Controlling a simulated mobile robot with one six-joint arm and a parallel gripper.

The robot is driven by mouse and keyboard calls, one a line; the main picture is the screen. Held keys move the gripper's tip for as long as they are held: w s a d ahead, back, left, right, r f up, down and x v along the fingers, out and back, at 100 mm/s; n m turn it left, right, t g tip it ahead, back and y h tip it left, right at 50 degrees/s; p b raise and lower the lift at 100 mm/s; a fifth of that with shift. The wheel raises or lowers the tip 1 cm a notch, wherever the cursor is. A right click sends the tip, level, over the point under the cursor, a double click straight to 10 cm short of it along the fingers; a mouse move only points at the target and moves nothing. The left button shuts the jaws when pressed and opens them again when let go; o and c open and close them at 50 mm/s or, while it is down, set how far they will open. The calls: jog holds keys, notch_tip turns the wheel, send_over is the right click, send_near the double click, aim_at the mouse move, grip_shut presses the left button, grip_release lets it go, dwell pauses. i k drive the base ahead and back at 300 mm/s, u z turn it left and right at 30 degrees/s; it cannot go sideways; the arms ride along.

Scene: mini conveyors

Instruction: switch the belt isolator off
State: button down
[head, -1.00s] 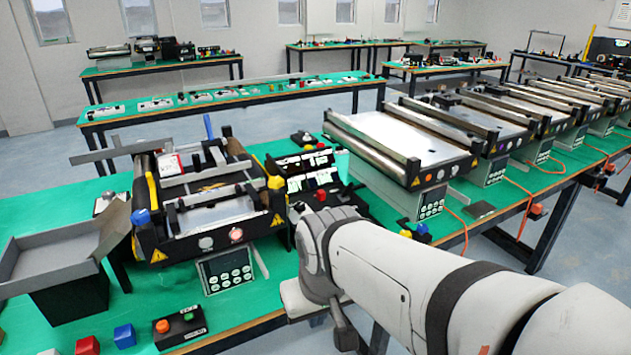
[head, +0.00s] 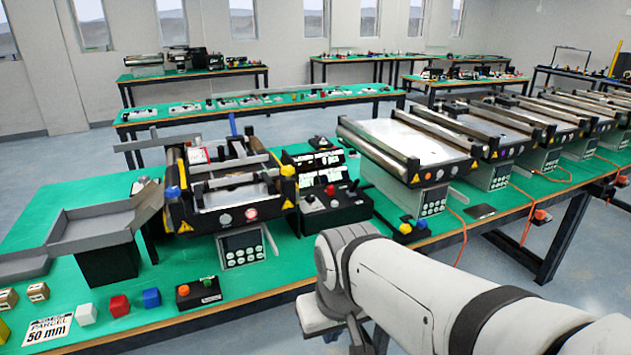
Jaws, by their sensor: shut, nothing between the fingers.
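A small conveyor (head: 205,221) with black side frames stands on the green bench, with a grey keypad panel (head: 241,248) at its front. Two round fittings, one grey and one red-rimmed (head: 251,213), sit on its front face. To its right is a black control box (head: 345,210) with a red knob (head: 330,190) and a small lever. A black button box (head: 198,294) with an orange and a green button lies at the front edge. No part is clearly labelled as the isolator, and its position cannot be read. My arm crosses the lower right; my gripper is not visible.
A grey tray (head: 92,226) on a black stand is at the left. White, red and blue cubes (head: 151,298) and a 50 mm parcel card (head: 48,330) lie in front. More conveyors (head: 408,150) fill the bench to the right.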

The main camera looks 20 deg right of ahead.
aim_at(356, 181)
jog(key=u, duration=0.1)
jog(key=i, duration=0.95)
jog(key=z, duration=0.05)
